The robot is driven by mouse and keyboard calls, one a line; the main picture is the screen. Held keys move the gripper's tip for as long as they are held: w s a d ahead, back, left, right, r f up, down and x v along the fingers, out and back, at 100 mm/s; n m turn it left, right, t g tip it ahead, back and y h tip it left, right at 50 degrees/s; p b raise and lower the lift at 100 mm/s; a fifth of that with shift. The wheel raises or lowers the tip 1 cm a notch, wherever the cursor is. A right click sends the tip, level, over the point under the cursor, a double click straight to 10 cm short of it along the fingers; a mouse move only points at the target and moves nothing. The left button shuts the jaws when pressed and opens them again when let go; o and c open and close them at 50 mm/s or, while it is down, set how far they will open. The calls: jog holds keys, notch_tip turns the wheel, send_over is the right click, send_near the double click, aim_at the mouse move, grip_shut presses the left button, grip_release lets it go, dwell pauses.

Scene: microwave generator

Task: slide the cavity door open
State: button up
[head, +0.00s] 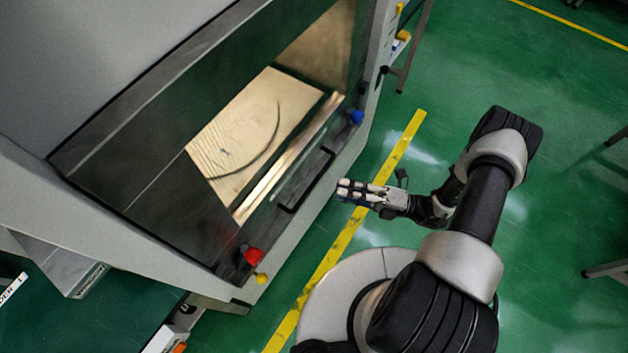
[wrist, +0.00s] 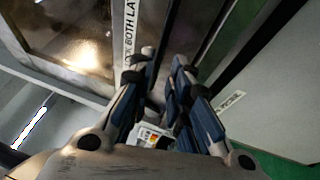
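The cavity door (head: 150,190) is a dark-framed sliding panel on the front of the grey machine. A lit cavity (head: 240,135) with a pale floor shows in its window area; I cannot tell whether through glass or a gap. A dark bar-shaped handle (head: 307,182) runs along the lower front edge. My gripper (head: 345,188) is just right of the handle in the head view, apart from it. In the wrist view my gripper (wrist: 163,62) has its fingers apart with a narrow empty gap, facing the door's labelled strip (wrist: 130,28).
A red knob (head: 253,256) and a blue knob (head: 355,116) sit at the two ends of the front edge. A yellow knob (head: 262,278) is below the red one.

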aim_at(314, 182)
jog(key=x, duration=0.9)
jog(key=shift+c, duration=0.3)
grip_shut()
